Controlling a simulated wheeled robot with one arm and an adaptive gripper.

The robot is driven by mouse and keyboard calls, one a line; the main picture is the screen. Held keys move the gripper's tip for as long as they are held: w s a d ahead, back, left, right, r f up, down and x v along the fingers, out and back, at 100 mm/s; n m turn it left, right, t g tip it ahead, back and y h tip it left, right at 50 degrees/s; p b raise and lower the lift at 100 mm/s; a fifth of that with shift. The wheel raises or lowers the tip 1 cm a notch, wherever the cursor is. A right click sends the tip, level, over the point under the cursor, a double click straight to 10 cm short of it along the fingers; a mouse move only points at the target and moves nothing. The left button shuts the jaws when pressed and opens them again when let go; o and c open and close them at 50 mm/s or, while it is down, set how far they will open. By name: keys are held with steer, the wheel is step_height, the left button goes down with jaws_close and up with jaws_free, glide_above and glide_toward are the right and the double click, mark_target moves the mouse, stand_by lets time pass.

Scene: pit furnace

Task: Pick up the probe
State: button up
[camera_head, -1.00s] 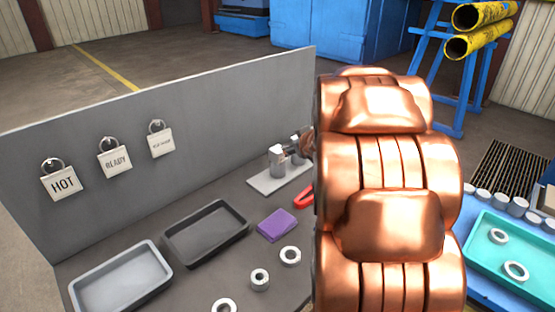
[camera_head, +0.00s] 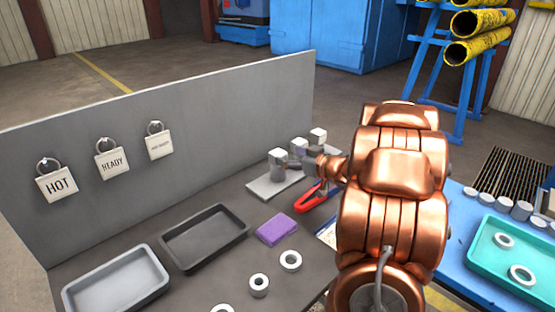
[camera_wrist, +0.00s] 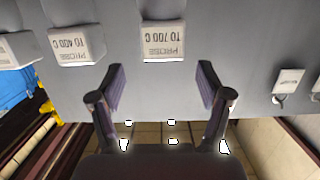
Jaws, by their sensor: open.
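Several pale grey probe blocks stand in a row on a light grey plate (camera_head: 268,186) at the far end of the bench. The near block (camera_head: 278,160) is clear in the head view; the far block (camera_head: 318,135) is partly behind another. In the wrist view, upside-down labels read "PROBE TO 700 C" on the middle block (camera_wrist: 163,40) and "PROBE TO 400 C" on the block left of it (camera_wrist: 77,45). A third block (camera_wrist: 15,50) is cut off at the left. My gripper (camera_wrist: 161,75) is open and empty, its fingers either side of the middle block's line, apart from it.
A grey panel with hanging tags (camera_head: 58,183) stands behind the bench. Red-handled pliers (camera_head: 312,198), a purple pad (camera_head: 277,230), metal rings (camera_head: 290,261), a dark tray (camera_head: 205,238) and a grey tray (camera_head: 117,283) lie nearby. A teal tray (camera_head: 488,255) is at right.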

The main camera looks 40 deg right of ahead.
mark_target(281, 154)
steer(key=shift+a+p+x, duration=0.1)
steer(key=shift+p+x, duration=0.05)
steer(key=shift+x, duration=1.2)
steer(key=shift+a+p+x, duration=0.15)
steer(key=shift+x, duration=1.25)
steer(key=shift+f, duration=0.1)
steer(key=shift+d, duration=0.1)
steer(key=c, duration=1.3)
